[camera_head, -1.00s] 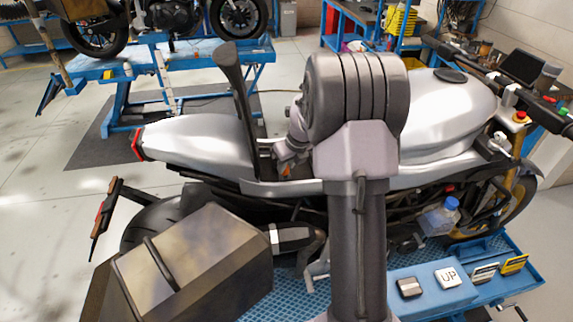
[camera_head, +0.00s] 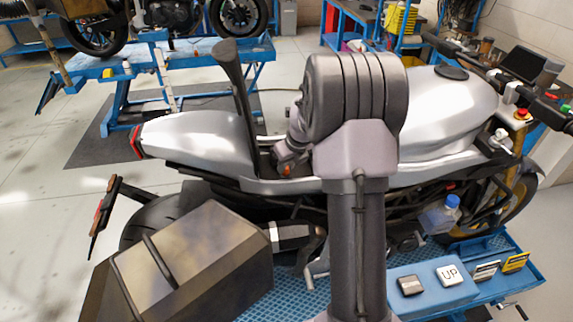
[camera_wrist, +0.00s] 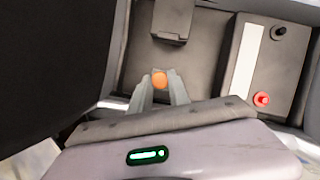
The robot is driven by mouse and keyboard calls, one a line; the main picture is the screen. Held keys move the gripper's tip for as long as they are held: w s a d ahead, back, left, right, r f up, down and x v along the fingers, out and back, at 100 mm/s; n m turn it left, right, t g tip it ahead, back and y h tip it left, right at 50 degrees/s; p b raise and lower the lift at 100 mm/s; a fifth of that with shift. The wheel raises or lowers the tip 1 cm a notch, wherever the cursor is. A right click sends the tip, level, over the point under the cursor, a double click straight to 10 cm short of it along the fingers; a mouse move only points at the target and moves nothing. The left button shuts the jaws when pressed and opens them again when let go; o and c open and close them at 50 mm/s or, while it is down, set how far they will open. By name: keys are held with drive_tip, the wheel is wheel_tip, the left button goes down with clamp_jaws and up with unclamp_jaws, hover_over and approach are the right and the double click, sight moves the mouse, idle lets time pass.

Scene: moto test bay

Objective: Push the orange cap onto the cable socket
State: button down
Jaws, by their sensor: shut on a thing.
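The orange cap (camera_wrist: 160,80) is between the fingertips of my gripper (camera_wrist: 160,88) in the wrist view. The gripper is shut on it, inside the open bay under the motorcycle's raised seat. In the head view the cap is a small orange spot (camera_head: 286,170), with my gripper (camera_head: 285,164) partly hidden behind my arm. A dark grey block (camera_wrist: 173,22) juts from the bay wall beyond the cap, with a visible gap between them. I cannot make out the cable socket for certain in either view.
Right of the gripper is a grey box with a white strip (camera_wrist: 237,57), a black post (camera_wrist: 279,32) and a red post (camera_wrist: 262,99). A dark raised panel (camera_head: 232,95) stands left of the gripper. The silver tank (camera_head: 450,110) is to the right.

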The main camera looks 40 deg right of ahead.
drive_tip(key=shift+f, duration=0.1)
drive_tip(key=c, duration=1.2)
unclamp_jaws()
drive_tip(key=shift+o, duration=0.2)
drive_tip(key=p+v, duration=0.3)
drive_tip(key=v, duration=1.4)
drive_tip(key=s+a+f+n+b, duration=0.2)
drive_tip(key=s+a+n+b, duration=0.1)
drive_tip(key=a+n+b, duration=0.5)
drive_tip(key=s+a+f+n+b, duration=0.35)
drive_tip(key=a+n, duration=0.35)
drive_tip(key=a, duration=0.3)
drive_tip(key=s+a+f+n+y+b, duration=0.1)
drive_tip(key=s+a+f+n+b, duration=0.3)
drive_tip(key=s+a+n, duration=0.2)
drive_tip(key=s+a+f+n+t+y+b, duration=0.1)
drive_tip(key=s+a+f+n+b, duration=0.3)
drive_tip(key=s+n, duration=0.4)
drive_tip(key=a+f+n, duration=0.1)
drive_tip(key=n, duration=0.2)
drive_tip(key=shift+s+a+f, duration=0.3)
drive_tip(key=shift+a, duration=0.05)
